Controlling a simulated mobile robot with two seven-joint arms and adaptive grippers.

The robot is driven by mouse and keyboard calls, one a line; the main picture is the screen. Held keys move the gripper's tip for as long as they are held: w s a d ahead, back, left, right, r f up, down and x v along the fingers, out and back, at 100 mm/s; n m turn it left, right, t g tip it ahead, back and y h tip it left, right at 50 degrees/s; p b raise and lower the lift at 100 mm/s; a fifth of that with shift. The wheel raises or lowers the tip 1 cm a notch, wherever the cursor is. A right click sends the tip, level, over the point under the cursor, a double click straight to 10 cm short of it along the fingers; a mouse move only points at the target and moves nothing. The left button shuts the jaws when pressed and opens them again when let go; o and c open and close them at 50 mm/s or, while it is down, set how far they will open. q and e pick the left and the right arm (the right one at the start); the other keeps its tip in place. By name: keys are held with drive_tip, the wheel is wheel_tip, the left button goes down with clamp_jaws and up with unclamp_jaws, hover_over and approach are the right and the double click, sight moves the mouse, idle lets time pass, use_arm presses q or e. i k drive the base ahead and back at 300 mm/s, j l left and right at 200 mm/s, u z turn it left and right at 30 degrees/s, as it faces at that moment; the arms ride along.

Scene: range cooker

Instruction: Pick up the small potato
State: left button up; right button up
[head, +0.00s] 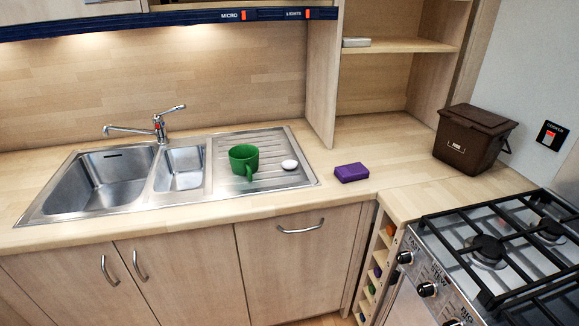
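A small, whitish, rounded object (289,164) lies on the ribbed steel draining board (300,180), just right of a green mug (243,158). It may be the small potato, but it is too small in the view to tell for sure. No other potato-like thing shows. Neither of my grippers is in the head view, so their state and distance from it are hidden.
A purple block (351,172) lies on the worktop right of the sink (111,178). The tap (158,127) stands behind the bowls. A dark brown bin (472,139) stands in the right corner, behind the gas hob (489,250). Worktop around the block is clear.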

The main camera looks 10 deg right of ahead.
sight(288, 165)
drive_tip(key=i+j+z, duration=0.2)
drive_tip(key=i, duration=0.25)
drive_tip(key=i+j+z, duration=0.2)
drive_tip(key=i+j, duration=0.2)
